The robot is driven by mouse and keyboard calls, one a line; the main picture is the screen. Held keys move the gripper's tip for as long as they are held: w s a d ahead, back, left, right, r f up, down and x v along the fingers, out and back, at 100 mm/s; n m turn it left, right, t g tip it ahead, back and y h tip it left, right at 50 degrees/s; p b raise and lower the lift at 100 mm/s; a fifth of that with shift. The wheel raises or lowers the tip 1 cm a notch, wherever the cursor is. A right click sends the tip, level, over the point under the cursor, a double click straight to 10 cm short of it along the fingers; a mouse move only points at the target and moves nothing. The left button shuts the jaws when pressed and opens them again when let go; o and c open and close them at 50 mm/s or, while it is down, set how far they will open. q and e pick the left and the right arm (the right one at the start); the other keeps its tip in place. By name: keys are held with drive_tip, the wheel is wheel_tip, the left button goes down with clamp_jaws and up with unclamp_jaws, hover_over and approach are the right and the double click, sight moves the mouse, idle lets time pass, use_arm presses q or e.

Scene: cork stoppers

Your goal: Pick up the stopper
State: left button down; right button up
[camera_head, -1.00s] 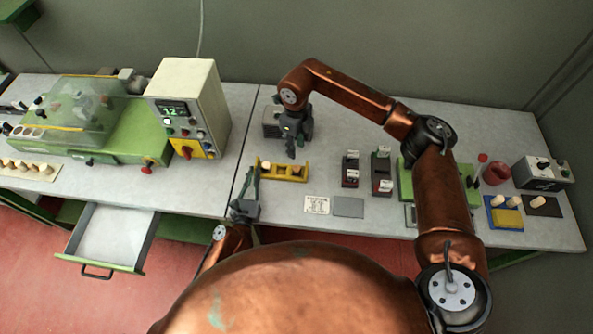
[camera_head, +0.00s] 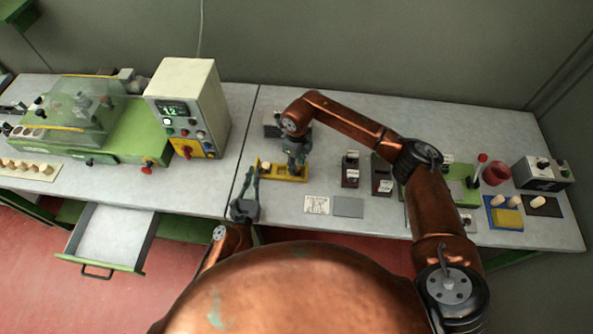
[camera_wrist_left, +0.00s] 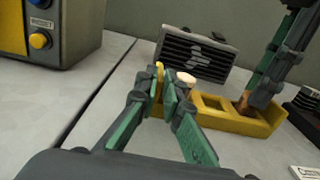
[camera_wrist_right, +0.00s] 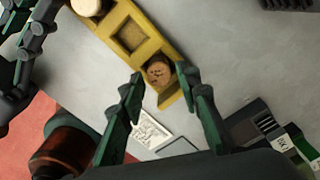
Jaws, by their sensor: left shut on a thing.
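The yellow tray (camera_head: 271,176) is a row of compartments on the bench. A pale stopper (camera_wrist_left: 186,78) stands in its left compartment. A brown cork stopper (camera_wrist_right: 159,70) sits in the right compartment; the middle one is empty. My left gripper (camera_head: 254,169) is shut on the tray's left end wall, which shows between its fingers in the left wrist view (camera_wrist_left: 167,92). My right gripper (camera_wrist_right: 162,78) is open and pointing down, its fingers on either side of the brown stopper, with a gap visible. In the head view the right gripper (camera_head: 297,168) hides that stopper.
A grey vented box (camera_wrist_left: 198,55) stands behind the tray. Dark boxes (camera_head: 350,169) stand to the right. A white card (camera_head: 317,205) and a grey plate (camera_head: 348,207) lie in front. A control box (camera_head: 188,108) stands at left. The bench before the tray is mostly clear.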

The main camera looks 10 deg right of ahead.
drive_tip(key=shift+f, duration=0.4)
drive_tip(key=shift+c, duration=0.6)
drive_tip(key=c, duration=0.4)
wheel_tip(320, 180, up, 10)
drive_tip(key=shift+r, duration=0.1)
use_arm(q)
drive_tip(key=c, duration=2)
unclamp_jaws()
